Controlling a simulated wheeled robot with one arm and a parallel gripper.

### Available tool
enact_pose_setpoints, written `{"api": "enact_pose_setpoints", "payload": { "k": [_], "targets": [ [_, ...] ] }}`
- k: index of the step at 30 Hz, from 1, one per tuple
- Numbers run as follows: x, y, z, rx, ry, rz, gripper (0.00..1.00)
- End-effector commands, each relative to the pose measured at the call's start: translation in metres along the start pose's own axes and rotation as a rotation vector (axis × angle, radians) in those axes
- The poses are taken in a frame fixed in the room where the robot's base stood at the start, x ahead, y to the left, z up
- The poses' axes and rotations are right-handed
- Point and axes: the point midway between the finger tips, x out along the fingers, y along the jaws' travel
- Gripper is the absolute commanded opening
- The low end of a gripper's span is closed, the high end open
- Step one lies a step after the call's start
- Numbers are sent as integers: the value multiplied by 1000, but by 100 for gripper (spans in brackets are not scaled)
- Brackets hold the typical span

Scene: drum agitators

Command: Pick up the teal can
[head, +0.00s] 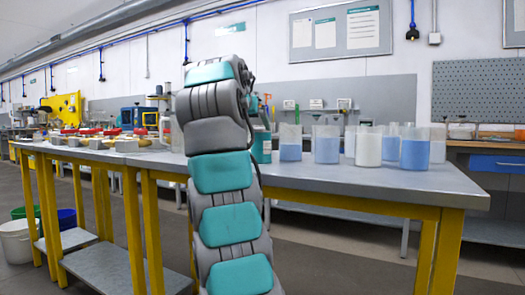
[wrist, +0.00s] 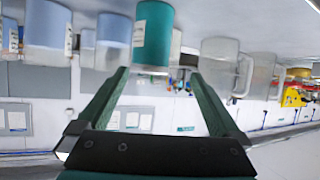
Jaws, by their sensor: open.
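The teal can (wrist: 152,36) shows in the wrist view, which is upside down, at the top centre. It stands on the table and its rim side points down in the picture. My gripper (wrist: 158,76) is open, with one finger to each side of the can's line. The can appears just beyond the fingertips, with no contact visible. In the head view the teal can (head: 262,143) is partly hidden behind my arm, and the gripper is hidden there too.
Beakers with blue contents (head: 415,149) and a white-filled beaker (head: 368,147) stand right of the can on the grey table (head: 350,186). A clear mug (wrist: 222,64) stands close beside the can. Trays and red items crowd the table's left end. The table's front right is clear.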

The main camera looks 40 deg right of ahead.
Motion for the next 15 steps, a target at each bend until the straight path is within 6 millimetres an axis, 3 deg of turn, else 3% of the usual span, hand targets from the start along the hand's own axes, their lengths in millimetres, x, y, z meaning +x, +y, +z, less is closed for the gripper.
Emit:
{"api": "enact_pose_setpoints", "payload": {
  "k": [6,15],
  "targets": [
    [3,10,-5,39,37,10,100],
    [30,12,-6,39,37,11,100]
  ]
}}
